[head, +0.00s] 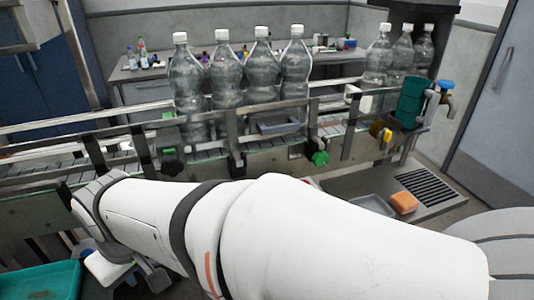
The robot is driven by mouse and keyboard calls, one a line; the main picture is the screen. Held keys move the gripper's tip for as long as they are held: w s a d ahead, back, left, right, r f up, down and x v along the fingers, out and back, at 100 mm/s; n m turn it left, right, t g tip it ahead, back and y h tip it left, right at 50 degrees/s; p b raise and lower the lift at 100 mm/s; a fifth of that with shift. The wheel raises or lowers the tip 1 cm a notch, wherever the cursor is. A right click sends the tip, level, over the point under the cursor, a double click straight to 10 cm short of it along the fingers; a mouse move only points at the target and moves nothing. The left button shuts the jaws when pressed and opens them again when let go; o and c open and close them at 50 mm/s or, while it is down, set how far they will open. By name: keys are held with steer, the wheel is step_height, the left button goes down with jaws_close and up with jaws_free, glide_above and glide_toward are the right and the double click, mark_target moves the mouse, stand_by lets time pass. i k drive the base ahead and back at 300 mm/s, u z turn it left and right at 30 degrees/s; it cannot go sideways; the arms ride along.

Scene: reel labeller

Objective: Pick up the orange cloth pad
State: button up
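The orange cloth pad (403,202) is a small block-like orange piece. It lies on the grey metal shelf at the right, between a shallow grey tray and a dark slotted grille. My white arm crosses the front of the view from the lower right to the left, and its far end bends down at the lower left. My gripper is mostly hidden there behind the arm; grey and white parts show, but not its fingers clearly. That end is far to the left of the pad.
A conveyor with guide rails (75,124) runs across the middle, carrying several clear bottles (228,75). A green cup (410,98) stands by a blue-handled tap (444,88). The grey tray (372,205) sits left of the pad. A teal tray (42,281) is at lower left.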

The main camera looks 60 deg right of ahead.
mark_target(403, 202)
steer(key=z, duration=3.7)
steer(key=i, duration=0.6)
steer(key=z, duration=0.4)
